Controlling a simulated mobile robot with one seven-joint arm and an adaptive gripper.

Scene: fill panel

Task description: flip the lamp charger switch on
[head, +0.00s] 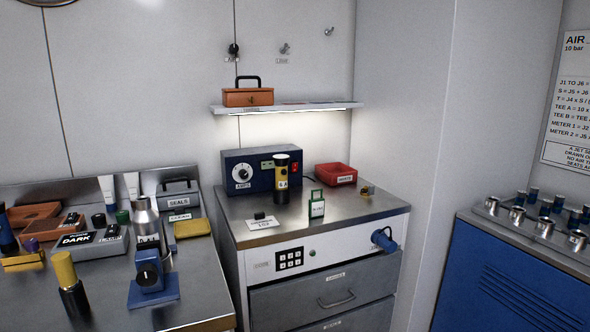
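A dark blue box (262,159), which looks like the lamp charger, stands at the back of the metal-topped cabinet. Its front has a white dial (241,173) labelled AMPS, a small display panel, and a small red switch (294,167) near the right edge. The switch is too small to tell its position. A black and yellow lamp (281,180) stands upright in front of the box and hides part of its face, left of the switch. My gripper is not in view.
A red tray (336,175) sits right of the box. A green-framed tag (317,203) stands in front. A shelf (290,108) with an orange case (248,97) hangs above. The left bench (195,285) is crowded. The cabinet top's front right is mostly clear.

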